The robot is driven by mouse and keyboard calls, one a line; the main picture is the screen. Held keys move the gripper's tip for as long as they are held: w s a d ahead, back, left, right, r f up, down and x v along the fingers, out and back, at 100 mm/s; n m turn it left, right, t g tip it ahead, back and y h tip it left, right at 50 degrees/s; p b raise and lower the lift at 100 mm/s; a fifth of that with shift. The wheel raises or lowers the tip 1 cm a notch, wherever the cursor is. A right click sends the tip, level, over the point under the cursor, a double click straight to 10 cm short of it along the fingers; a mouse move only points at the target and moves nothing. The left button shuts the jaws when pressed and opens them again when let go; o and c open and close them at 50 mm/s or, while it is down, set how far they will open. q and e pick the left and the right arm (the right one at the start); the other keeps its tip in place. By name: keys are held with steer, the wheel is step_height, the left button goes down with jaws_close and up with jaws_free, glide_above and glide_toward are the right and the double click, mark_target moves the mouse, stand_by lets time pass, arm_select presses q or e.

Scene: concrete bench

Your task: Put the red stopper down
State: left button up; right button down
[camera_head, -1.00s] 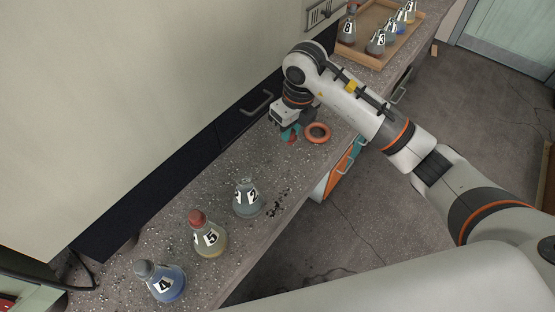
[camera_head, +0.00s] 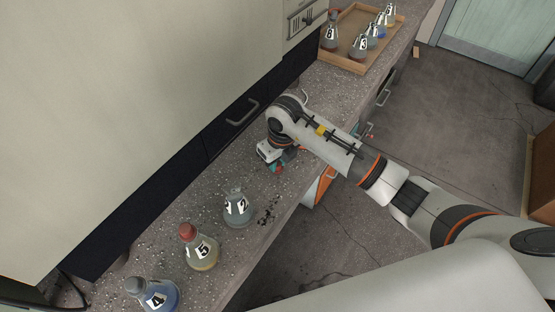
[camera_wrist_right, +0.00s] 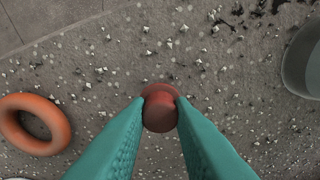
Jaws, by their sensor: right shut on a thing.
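My right gripper (camera_head: 279,168) is low over the bench, past the clear flask labelled 2 (camera_head: 237,208). In the right wrist view its teal fingers (camera_wrist_right: 160,112) are shut on the red stopper (camera_wrist_right: 159,106), which sits between the tips. The stopper is very near the bench top; I cannot tell whether it touches. Flask 2 appears to have no stopper, and part of a clear vessel (camera_wrist_right: 304,62) shows at the right edge of the wrist view. My left gripper is not in view.
An orange ring (camera_wrist_right: 36,124) lies left of the fingers in the wrist view. Flask 5 (camera_head: 202,253) has a red stopper and flask 4 (camera_head: 158,296) a grey one. A wooden tray (camera_head: 342,62) holds several flasks at the far end.

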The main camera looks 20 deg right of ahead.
mark_target(281, 171)
steer(key=shift+f, duration=0.15)
steer(key=c, duration=1.3)
jaws_free()
steer(key=shift+o, duration=0.2)
steer(key=shift+r, duration=0.5)
step_height(281, 171, up, 11)
steer(key=s, duration=0.1)
steer(key=shift+s+d+r, duration=0.15)
steer(key=shift+d, duration=0.2)
